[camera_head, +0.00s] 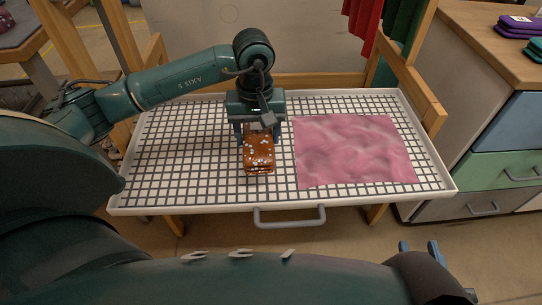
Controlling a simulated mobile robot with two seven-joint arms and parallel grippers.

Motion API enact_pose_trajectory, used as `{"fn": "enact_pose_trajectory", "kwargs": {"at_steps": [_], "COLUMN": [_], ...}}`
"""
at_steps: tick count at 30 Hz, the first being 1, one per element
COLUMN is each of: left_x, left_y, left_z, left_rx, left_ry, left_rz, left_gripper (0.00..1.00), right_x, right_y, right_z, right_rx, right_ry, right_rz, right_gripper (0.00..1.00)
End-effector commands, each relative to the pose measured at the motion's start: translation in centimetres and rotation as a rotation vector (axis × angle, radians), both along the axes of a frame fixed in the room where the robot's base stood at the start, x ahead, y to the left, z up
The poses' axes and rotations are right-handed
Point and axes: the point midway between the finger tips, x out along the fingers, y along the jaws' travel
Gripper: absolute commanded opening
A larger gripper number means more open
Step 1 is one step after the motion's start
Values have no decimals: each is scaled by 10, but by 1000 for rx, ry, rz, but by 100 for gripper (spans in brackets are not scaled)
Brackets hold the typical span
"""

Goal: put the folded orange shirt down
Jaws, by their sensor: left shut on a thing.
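The folded orange shirt (259,161) is a small, thick stack with pale spots, over the left-middle part of a white tray with a dark grid (190,170). My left gripper (258,134) points down over the shirt's far end and is shut on it, one finger at each side. I cannot tell whether the shirt's underside touches the grid. My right gripper (419,247) shows at the lower right, in front of the tray, with its blue fingers apart and nothing between them.
A pink cloth (355,150) lies spread flat on the tray's right half. Bare grid is left of the shirt. The tray has a grey front handle (290,217). Wooden posts and hanging red and green cloths stand behind. A drawer cabinet (490,130) is at the right.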

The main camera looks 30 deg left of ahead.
Motion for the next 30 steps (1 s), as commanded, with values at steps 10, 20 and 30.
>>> {"fn": "enact_pose_trajectory", "kwargs": {"at_steps": [10,20,30], "left_x": [0,0,0], "left_y": [0,0,0], "left_z": [-42,-71,-73], "left_rx": [-1,1,1], "left_ry": [1,-1,-1], "left_rz": [-1,-1,-2], "left_gripper": [37,37,69], "right_x": [1,1,0], "right_y": [3,6,6], "right_z": [0,2,3], "right_rx": [4,9,11], "right_ry": [-67,-124,-146], "right_rz": [14,27,30], "right_gripper": [34,34,34]}}
